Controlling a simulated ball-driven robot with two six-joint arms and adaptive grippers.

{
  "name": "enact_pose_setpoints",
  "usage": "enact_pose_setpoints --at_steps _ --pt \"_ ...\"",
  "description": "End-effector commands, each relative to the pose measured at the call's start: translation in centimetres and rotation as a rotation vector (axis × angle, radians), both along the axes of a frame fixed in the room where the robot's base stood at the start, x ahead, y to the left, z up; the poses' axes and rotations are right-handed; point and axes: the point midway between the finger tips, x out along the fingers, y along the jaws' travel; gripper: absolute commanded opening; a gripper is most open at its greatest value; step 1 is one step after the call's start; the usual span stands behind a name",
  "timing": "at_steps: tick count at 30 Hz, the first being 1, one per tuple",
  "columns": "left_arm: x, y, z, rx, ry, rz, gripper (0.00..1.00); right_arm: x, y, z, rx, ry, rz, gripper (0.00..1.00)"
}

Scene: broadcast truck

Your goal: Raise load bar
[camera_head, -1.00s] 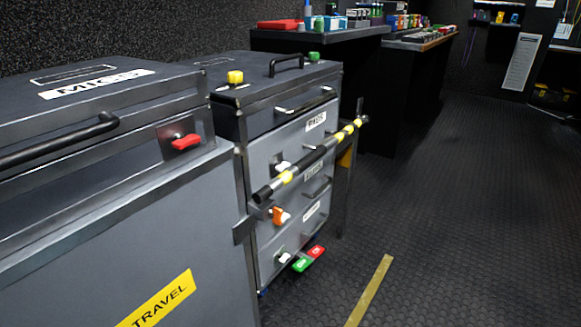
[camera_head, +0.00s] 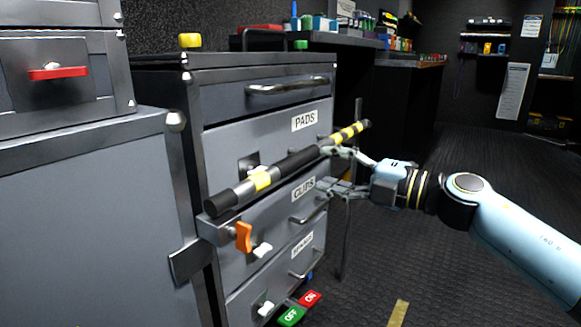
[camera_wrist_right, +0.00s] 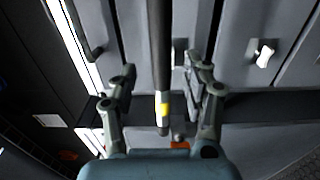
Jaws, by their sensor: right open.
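The load bar (camera_head: 293,164) is a black bar with yellow bands. It lies across the front of the grey drawer cabinet, level with the middle drawers. Its near end sits by a bracket at the cabinet's left corner, above an orange latch (camera_head: 243,236). My right gripper (camera_head: 326,168) is open at the far half of the bar, coming from the right. In the right wrist view the bar (camera_wrist_right: 160,50) runs between my two spread fingers (camera_wrist_right: 160,68), with a gap visible on each side. My left gripper is not in view.
Drawers with handles and white latches lie behind the bar. A green and red off/on pedal (camera_head: 292,316) is at the cabinet's foot. A large grey case (camera_head: 80,220) stands at left. The floor (camera_head: 450,270) at right is clear.

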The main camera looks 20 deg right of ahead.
Motion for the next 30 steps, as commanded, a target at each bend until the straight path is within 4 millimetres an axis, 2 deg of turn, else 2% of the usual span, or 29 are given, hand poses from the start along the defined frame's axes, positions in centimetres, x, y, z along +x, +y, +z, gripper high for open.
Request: enact_pose_setpoints --at_steps 6,10,15,24,26,30 --pt "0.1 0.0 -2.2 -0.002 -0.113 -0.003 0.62 3.7 2.8 -0.4 0.006 0.001 -0.002 0.49" --pt "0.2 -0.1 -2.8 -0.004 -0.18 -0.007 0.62 5.2 4.0 -0.3 0.005 0.003 -0.002 0.49" --pt "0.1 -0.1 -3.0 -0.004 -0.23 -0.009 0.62 6.1 4.8 -0.3 0.004 0.003 -0.001 0.49" --pt "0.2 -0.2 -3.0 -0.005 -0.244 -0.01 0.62 6.3 4.9 -0.1 0.003 0.003 -0.001 0.49" --pt "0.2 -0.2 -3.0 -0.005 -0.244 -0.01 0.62 6.3 4.9 -0.1 0.003 0.003 -0.002 0.44" --pt "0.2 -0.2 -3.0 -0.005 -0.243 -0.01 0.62 6.3 4.9 -0.1 0.003 0.002 -0.002 0.26"
